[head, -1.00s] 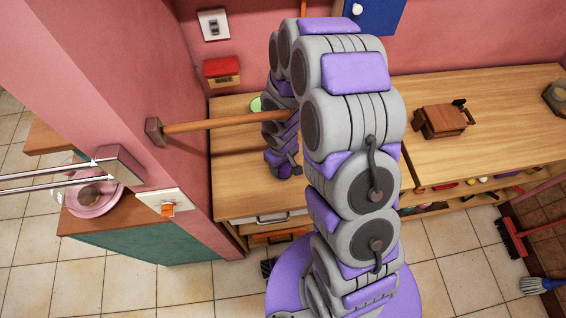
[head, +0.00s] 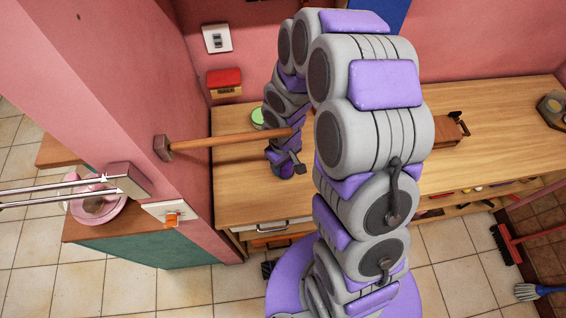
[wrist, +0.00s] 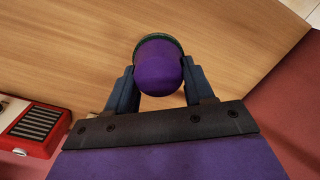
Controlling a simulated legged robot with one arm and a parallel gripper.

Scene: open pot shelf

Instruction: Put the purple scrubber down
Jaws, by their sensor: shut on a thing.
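The purple scrubber (wrist: 158,72) is in the wrist view, a rounded purple body with a dark green rim at its far end. My gripper (wrist: 160,82) is shut on it, one dark finger on each side. Behind it is the light wooden counter (wrist: 70,45); I cannot tell whether the scrubber touches it. In the head view the counter (head: 235,190) runs along the pink wall, and the end of my arm is over its left part.
A wooden pole (head: 215,139) sticks out from the left wall close to my arm. A small green round thing (head: 257,116) lies on the counter behind. A brown wooden box (head: 447,133) is partly hidden by my arm. A red, grilled box (wrist: 38,125) shows in the wrist view.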

